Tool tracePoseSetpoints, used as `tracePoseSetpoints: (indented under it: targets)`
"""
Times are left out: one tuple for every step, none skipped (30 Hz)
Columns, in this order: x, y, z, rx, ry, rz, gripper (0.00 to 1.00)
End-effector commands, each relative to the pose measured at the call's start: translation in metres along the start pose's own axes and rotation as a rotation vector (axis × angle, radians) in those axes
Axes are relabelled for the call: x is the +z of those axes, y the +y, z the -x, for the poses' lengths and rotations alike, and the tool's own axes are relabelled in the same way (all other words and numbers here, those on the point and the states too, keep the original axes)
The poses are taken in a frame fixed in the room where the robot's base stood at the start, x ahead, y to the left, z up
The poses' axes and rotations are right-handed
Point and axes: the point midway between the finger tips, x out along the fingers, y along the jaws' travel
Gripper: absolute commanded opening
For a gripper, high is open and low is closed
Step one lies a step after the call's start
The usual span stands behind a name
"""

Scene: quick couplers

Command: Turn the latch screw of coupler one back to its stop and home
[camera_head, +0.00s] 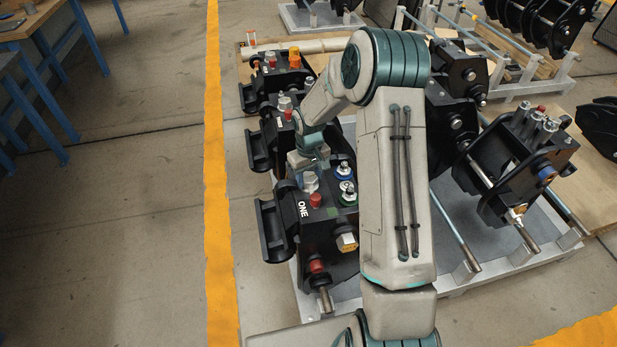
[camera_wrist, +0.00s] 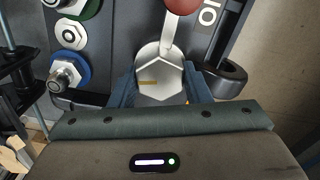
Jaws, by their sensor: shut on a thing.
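Coupler one (camera_head: 315,228) is a black block with the white word ONE on its top, near the front of the pallet. The latch screw (camera_wrist: 158,88) is a silver hexagonal head with a small yellow-orange mark, on the coupler's top face. It also shows in the head view (camera_head: 310,183), just under my gripper. My gripper (camera_head: 308,166) points down with its two blue fingers on opposite sides of the screw head, shut on it. In the wrist view a pale pointer strip runs from the head toward a red cap (camera_wrist: 184,5).
Fittings with a green ring (camera_head: 348,194) and a blue ring (camera_head: 343,169) stand close beside the screw. Other black couplers (camera_head: 277,130) stand behind in a row. A yellow floor line (camera_head: 217,200) and open floor lie to the left.

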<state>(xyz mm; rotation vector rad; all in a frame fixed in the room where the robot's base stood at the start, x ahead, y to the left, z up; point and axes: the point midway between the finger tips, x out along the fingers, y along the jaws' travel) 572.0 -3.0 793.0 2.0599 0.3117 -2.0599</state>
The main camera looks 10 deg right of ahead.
Motion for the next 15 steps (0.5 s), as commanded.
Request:
tracePoseSetpoints:
  targets:
    - [-0.0004,-0.0003,0.0003,0.001,0.001,0.013,0.21]
    - [-0.0004,-0.0003,0.0004,0.001,0.001,0.017,0.21]
    - [-0.0004,-0.0004,0.0005,0.001,0.001,0.019,0.21]
    - [-0.0004,-0.0004,0.0006,0.001,0.001,0.019,0.21]
    - [-0.0004,-0.0004,0.0006,0.001,0.001,0.019,0.21]
    - [-0.0004,-0.0004,0.0006,0.001,0.001,0.019,0.21]
    - [-0.0004,-0.0004,0.0007,0.001,0.001,0.019,0.21]
    - [-0.0004,-0.0005,0.0007,0.001,0.001,0.019,0.21]
    - [-0.0004,-0.0005,0.0006,0.001,0.001,0.019,0.21]
    - [-0.0004,-0.0005,0.0007,0.001,0.001,0.018,0.46]
    - [-0.0004,-0.0005,0.0007,0.001,0.001,0.018,0.55]
    - [-0.0004,-0.0005,0.0007,0.001,0.001,0.018,0.64]
    - [-0.0004,-0.0005,0.0007,0.001,0.001,0.018,0.64]
    - [-0.0004,-0.0005,0.0006,0.001,0.0,0.017,0.64]
    - [-0.0003,-0.0004,0.0006,0.001,0.0,0.017,0.64]
